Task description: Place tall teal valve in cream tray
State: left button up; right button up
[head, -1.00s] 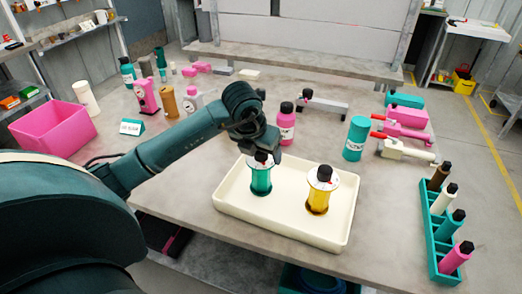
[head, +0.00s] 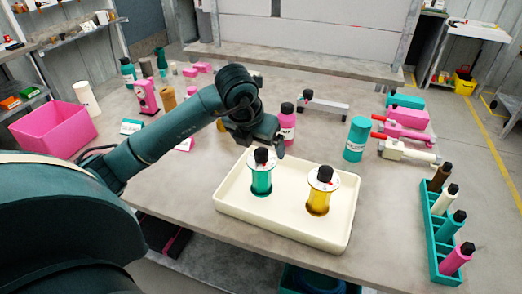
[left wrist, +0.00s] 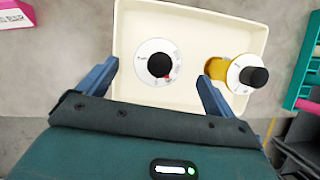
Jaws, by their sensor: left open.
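The tall teal valve (head: 261,180) stands upright in the left part of the cream tray (head: 228,208), with a white round top and a black knob. A yellow valve (head: 318,200) of the same shape stands to its right in the tray. My left gripper (head: 266,147) is open, above and behind the teal valve's knob, holding nothing. In the left wrist view the two fingers stand apart on either side of the teal valve's white top (left wrist: 157,60), seen from above. The yellow valve (left wrist: 240,74) lies beyond the right finger. My right gripper is not in view.
A pink bottle (head: 287,125) and a teal canister (head: 356,140) stand behind the tray. A teal rack (head: 432,240) with several bottles is at the right edge. A pink bin (head: 55,130) is at the left. Bare table lies between tray and rack.

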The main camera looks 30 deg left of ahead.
pick_arm(q)
jog(key=v, duration=0.8)
jog(key=shift+f, duration=0.1)
